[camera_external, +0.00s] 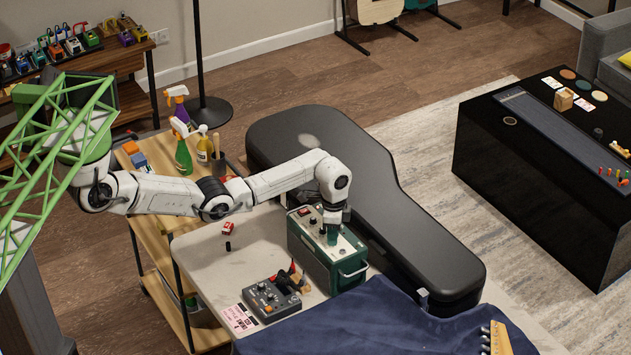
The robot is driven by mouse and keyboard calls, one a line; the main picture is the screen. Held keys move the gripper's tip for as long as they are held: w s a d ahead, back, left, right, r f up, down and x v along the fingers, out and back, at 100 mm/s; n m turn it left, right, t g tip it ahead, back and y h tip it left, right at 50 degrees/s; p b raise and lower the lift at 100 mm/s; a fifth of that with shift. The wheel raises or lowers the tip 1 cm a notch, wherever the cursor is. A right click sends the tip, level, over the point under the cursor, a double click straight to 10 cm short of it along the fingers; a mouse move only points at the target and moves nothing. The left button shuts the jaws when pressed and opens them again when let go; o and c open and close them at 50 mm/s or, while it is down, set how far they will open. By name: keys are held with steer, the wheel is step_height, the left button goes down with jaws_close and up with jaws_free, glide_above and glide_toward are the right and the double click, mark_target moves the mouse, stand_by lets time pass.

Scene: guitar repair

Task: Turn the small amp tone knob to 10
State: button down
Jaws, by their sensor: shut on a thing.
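The small amp (308,258) is a green box with a pale top panel and a metal handle at its right end. It stands on the pale table. Several knobs and a red switch show on its top. My gripper (332,236) points down onto the top panel, near the middle. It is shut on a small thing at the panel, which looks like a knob. The fingers hide most of that knob, and I cannot read its marks or its setting from this view.
A black guitar case (400,225) lies right behind the amp. A grey pedal (272,298) with orange knobs, a pink card (237,320) and a small red object (228,228) lie on the table (205,265). A blue cloth (365,325) covers the front right. Spray bottles (184,150) stand on the wooden cart.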

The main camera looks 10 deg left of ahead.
steer(key=c, duration=1)
jaws_free()
steer(key=shift+c, duration=0.2)
steer(key=shift+r, duration=0.15)
step_height(320, 180, up, 11)
steer(key=b, duration=0.1)
steer(key=shift+f, duration=0.2)
steer(key=shift+f, duration=0.1)
steer(key=a+f+n+t+h, duration=0.1)
steer(key=a+f+n, duration=0.3)
steer(key=a, duration=0.5)
steer(key=s+a+f+n+t, duration=0.1)
steer(key=a+f+n, duration=0.2)
steer(key=a+f, duration=0.35)
steer(key=a+f+n+t+h, duration=0.1)
steer(key=a+f+n, duration=0.25)
steer(key=a, duration=0.65)
steer(key=s+a+r+n+t+y, duration=0.1)
steer(key=s+a+n, duration=0.2)
steer(key=s+a, duration=0.4)
steer(key=s+a+r+n+t+y, duration=0.1)
steer(key=s+a+n, duration=0.3)
steer(key=a, duration=0.5)
steer(key=s+d+f+m+g, duration=0.1)
steer(key=s+f+g, duration=0.3)
steer(key=s, duration=0.6)
steer(key=shift+s+f, duration=0.3)
steer(key=shift+f, duration=0.55)
